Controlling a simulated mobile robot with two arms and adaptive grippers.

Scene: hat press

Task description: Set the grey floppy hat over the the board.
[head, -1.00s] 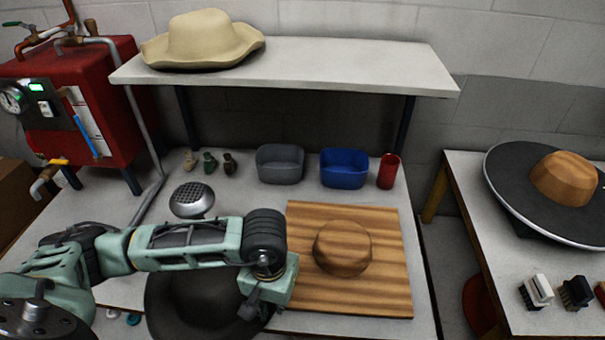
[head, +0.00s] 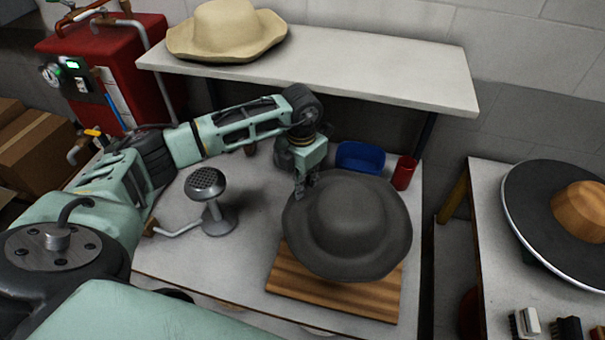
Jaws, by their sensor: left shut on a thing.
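The grey floppy hat (head: 345,222) is crown up over the striped wooden board (head: 325,290), covering most of it and hiding the round wooden block. The board's front strip shows below the brim. My left gripper (head: 303,190) is shut on the hat's brim at its upper left edge. I cannot tell whether the hat rests on the block or hangs just above it. My right gripper is not in view.
A metal steamer head (head: 207,190) stands left of the hat. A blue bin (head: 360,157) and a red cup (head: 404,173) stand behind it. A shelf (head: 400,75) with a straw hat (head: 228,32) overhangs the back. A black hat (head: 540,205) sits on the right table.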

